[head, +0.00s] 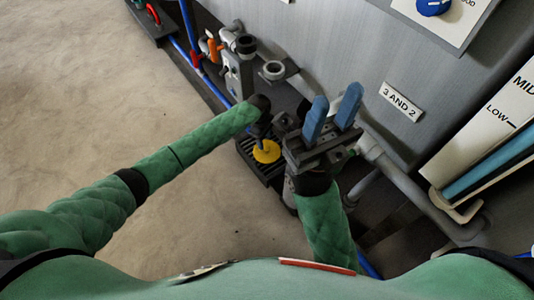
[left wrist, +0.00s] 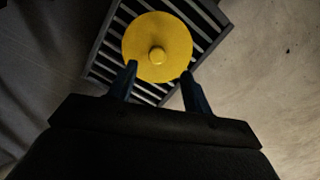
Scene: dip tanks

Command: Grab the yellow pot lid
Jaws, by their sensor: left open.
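The yellow pot lid (head: 267,151) is a round disc with a small central knob. It lies on a dark slatted grate (head: 245,149) near the floor. In the left wrist view the lid (left wrist: 157,46) shows whole, just ahead of the fingertips. My left gripper (head: 262,135) points down over the lid and is mostly hidden in the head view.
A grey tank wall (head: 320,50) with a "3 AND 2" label (head: 401,102) stands behind the grippers. Grey pipes (head: 400,185) run along its base. Valve fittings (head: 235,65) stand behind the left gripper. Open concrete floor (head: 90,100) lies to the left.

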